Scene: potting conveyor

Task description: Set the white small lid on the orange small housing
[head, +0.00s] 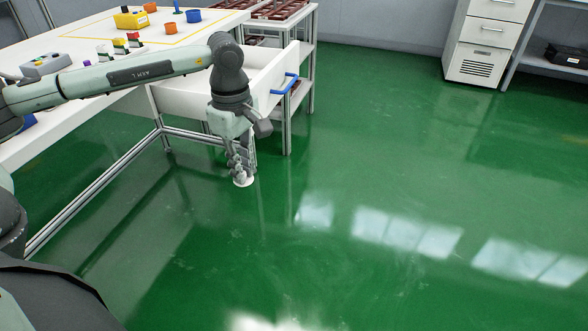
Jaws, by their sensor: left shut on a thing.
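My left gripper (241,174) hangs pointing down over the green floor, in front of the white table. It is shut on the white small lid (244,183), a small white disc at its fingertips. The fingers hide part of the lid. Two orange round parts stand at the far side of the table: one nearer (172,28) and one farther back (150,7). I cannot tell for sure which is the orange small housing. Both are well away from the gripper, up and to the left. My right gripper is not in view.
An open white drawer (268,78) with a blue handle (285,86) juts out behind my left wrist. The floor to the right is clear.

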